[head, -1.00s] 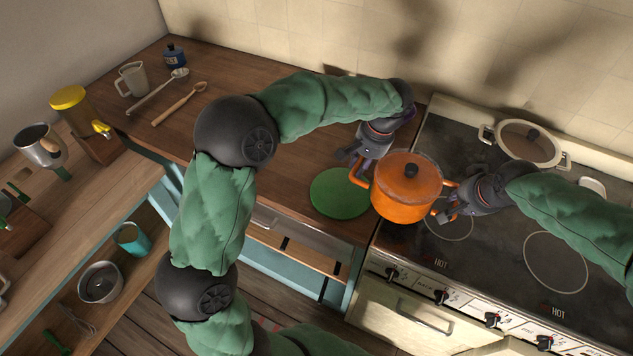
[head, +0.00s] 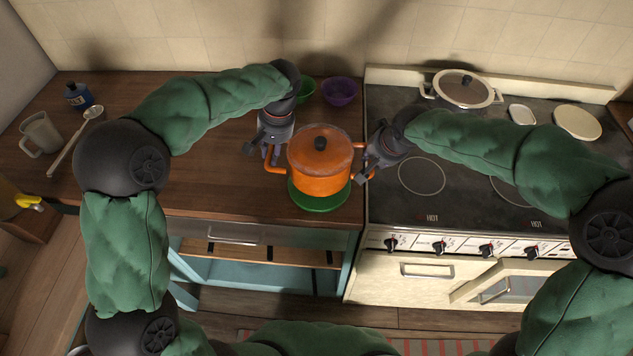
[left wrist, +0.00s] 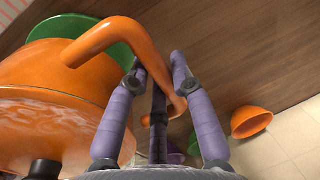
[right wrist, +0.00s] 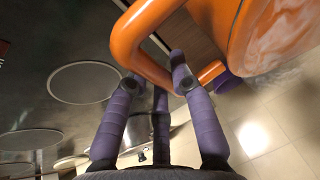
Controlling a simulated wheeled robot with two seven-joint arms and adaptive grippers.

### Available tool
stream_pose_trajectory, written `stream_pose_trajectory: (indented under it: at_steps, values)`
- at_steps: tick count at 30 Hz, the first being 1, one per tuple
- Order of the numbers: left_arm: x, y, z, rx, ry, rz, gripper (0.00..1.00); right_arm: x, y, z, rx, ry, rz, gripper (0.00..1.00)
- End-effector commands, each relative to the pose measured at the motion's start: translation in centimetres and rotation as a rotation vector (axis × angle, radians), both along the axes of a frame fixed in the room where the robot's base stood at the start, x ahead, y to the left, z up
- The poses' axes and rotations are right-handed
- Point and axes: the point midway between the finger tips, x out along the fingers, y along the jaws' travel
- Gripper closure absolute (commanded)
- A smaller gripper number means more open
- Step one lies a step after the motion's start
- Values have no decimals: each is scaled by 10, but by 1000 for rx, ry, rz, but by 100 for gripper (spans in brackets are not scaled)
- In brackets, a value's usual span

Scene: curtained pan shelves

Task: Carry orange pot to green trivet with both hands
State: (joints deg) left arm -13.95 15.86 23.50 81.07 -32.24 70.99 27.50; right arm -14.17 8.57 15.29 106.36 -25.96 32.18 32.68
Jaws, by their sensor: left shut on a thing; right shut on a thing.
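The orange pot (head: 318,172) with its lid and black knob is upright over the green trivet (head: 322,203) on the wooden counter. The trivet's front rim shows below the pot, and part of it shows beside the pot in the left wrist view (left wrist: 75,24). I cannot tell whether the pot touches it. My left gripper (head: 268,156) is shut on the pot's left handle (left wrist: 112,33). My right gripper (head: 369,164) is shut on the right handle (right wrist: 135,45), near the counter's edge by the stove.
The stove (head: 430,205) stands right of the counter with a cream pot (head: 462,92) at its back. A green bowl (head: 306,89) and a purple bowl (head: 340,91) sit behind the orange pot.

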Motion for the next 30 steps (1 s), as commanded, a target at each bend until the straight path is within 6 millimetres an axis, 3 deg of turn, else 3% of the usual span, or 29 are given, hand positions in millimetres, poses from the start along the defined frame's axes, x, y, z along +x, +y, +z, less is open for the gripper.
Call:
stream_pose_trajectory:
  at_steps: [11,30]
  values:
    - [1,0,-2,0,-4,0,100,1,0,-2,1,-4,0,100]
    - [1,1,-25,0,-4,0,100,1,0,-25,1,-4,0,100]
